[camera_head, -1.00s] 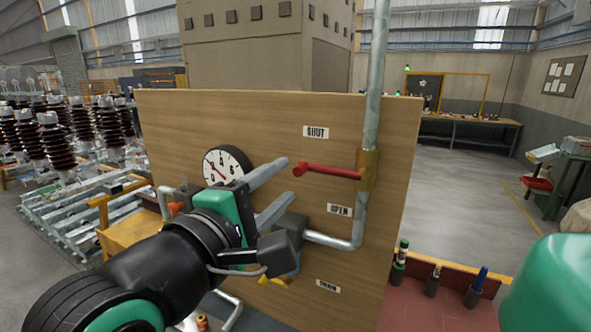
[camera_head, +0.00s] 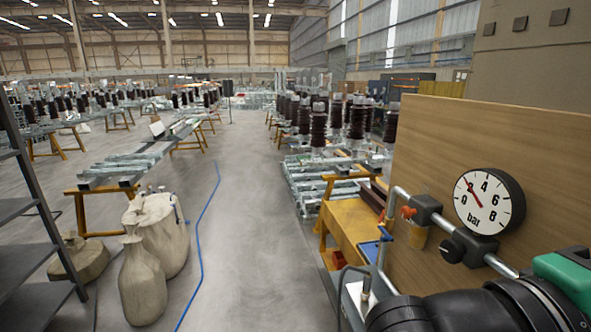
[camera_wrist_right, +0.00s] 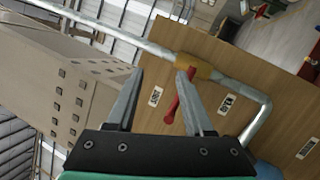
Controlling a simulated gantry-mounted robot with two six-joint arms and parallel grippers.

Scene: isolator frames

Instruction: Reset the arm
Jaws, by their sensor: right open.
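My right gripper (camera_wrist_right: 160,75) is open in the right wrist view, with nothing between its two grey fingers. A red lever (camera_wrist_right: 172,110) on a brass valve body (camera_wrist_right: 194,67) lies close by the right finger in that picture; whether they touch I cannot tell. In the head view my right forearm, black and green, enters at the bottom right corner, and its fingers are outside the picture. My left gripper is in neither view.
A wooden panel (camera_head: 480,130) stands at the right, with a pressure gauge (camera_head: 488,200) and pipes. A yellow bench (camera_head: 352,228) stands beside it. Sacks (camera_head: 160,235) and a grey shelf (camera_head: 28,210) are at the left. The floor aisle (camera_head: 250,200) between is clear.

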